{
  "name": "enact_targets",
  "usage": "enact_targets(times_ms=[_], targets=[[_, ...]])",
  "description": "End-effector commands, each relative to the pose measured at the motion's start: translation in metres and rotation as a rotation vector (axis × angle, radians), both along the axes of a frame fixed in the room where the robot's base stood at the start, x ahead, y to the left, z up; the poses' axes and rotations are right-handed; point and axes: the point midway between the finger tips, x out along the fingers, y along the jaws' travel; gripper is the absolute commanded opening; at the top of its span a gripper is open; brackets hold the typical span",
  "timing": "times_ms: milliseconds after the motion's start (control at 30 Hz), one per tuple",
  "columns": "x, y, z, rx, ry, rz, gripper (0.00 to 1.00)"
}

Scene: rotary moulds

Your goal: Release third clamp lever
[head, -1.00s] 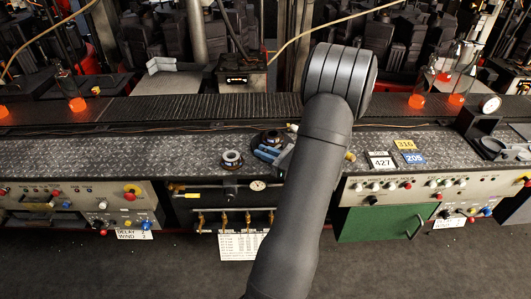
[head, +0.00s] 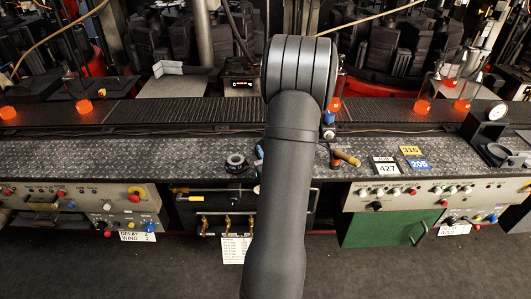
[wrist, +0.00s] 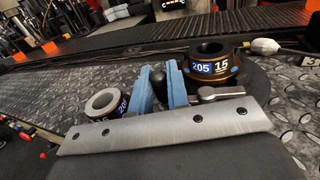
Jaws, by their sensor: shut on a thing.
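In the wrist view my gripper (wrist: 158,82) has two blue fingers, closed around a black rounded knob (wrist: 158,76), which looks like a lever handle. A short silver metal lever (wrist: 220,92) lies just right of the fingers. Behind it stands a dark and bronze ring mould (wrist: 210,58) with labels 205 and 15. A smaller grey ring (wrist: 104,104) with a 205 label lies left of the fingers, apart from them. In the head view my arm hides the gripper and the knob; the smaller ring shows left of the arm (head: 236,162). Which clamp lever this is, I cannot tell.
Number plates 427 (head: 386,167), 316 (head: 410,150) and 205 (head: 418,163) lie farther right. A conveyor (head: 170,112) with glowing glass bottles runs behind.

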Motion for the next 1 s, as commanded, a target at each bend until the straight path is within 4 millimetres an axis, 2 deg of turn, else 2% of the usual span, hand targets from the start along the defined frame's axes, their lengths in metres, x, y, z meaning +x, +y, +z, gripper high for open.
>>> enact_targets(times_ms=[633,667,733,1000], targets=[[0.0026,0.0008,0.0008,0.000,-0.003,-0.046,0.00],[0.0026,0.0008,0.0008,0.000,-0.003,-0.046,0.19],[0.0025,0.0007,0.0007,0.000,-0.003,-0.046,0.33],[0.0021,0.0003,0.0004,0.000,-0.001,-0.047,0.34]])
